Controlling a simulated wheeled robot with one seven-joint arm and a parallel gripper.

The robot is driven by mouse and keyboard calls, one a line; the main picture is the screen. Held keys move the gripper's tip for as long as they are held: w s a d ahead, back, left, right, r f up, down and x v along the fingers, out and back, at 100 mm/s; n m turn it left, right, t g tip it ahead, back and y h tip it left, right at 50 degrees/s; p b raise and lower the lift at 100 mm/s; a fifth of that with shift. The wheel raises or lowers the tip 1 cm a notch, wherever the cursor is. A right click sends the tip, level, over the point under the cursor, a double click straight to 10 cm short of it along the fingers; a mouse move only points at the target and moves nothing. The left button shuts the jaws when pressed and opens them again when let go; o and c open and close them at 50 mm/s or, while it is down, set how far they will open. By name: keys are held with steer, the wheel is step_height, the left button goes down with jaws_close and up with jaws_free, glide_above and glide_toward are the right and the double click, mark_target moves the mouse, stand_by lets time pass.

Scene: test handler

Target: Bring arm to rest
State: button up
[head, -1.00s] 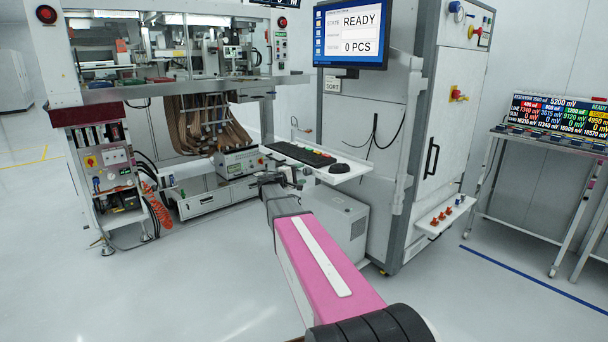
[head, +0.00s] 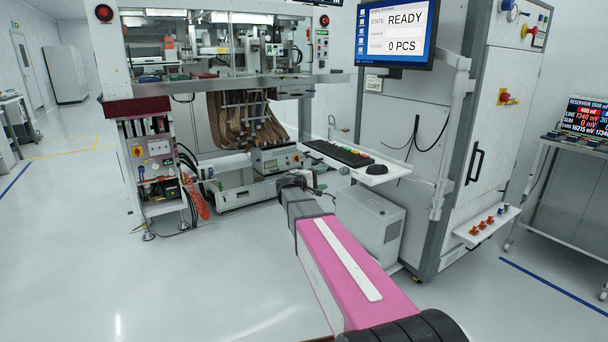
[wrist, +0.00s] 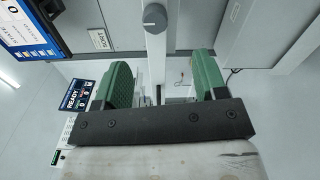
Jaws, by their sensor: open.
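My arm (head: 345,262), with a pink link and dark grey forearm, reaches forward from the bottom of the head view toward the test handler (head: 225,60). My gripper (head: 305,182) is at the far end of the arm, small and partly hidden by my forearm. It appears in front of the handler's lower part, left of the keyboard shelf. In the wrist view my gripper (wrist: 158,85) shows two green fingers wide apart on a dark bar. Nothing is held between them. A pale post with a grey knob (wrist: 154,18) is beyond the fingers.
A monitor (head: 396,32) reads READY and 0 PCS. The keyboard shelf (head: 350,160) juts out near my gripper. A grey cabinet (head: 490,130) stands to the right, with a small shelf of red connectors (head: 487,226). The floor at left (head: 70,240) is clear.

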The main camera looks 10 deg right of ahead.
steer(key=s+f+m+g+y, duration=0.2)
steer(key=s+f+y, duration=0.2)
steer(key=s+f, duration=0.45)
steer(key=s+a+f+m+g+y, duration=0.2)
steer(key=s+a+f+y, duration=0.4)
steer(key=s, duration=0.4)
steer(key=s+a+f+m+g+y, duration=0.2)
steer(key=s+a+f+y, duration=0.4)
steer(key=s+f, duration=0.3)
steer(key=shift+s+a+f+y, duration=0.2)
steer(key=shift+s+a+y, duration=0.25)
steer(key=shift+s, duration=0.8)
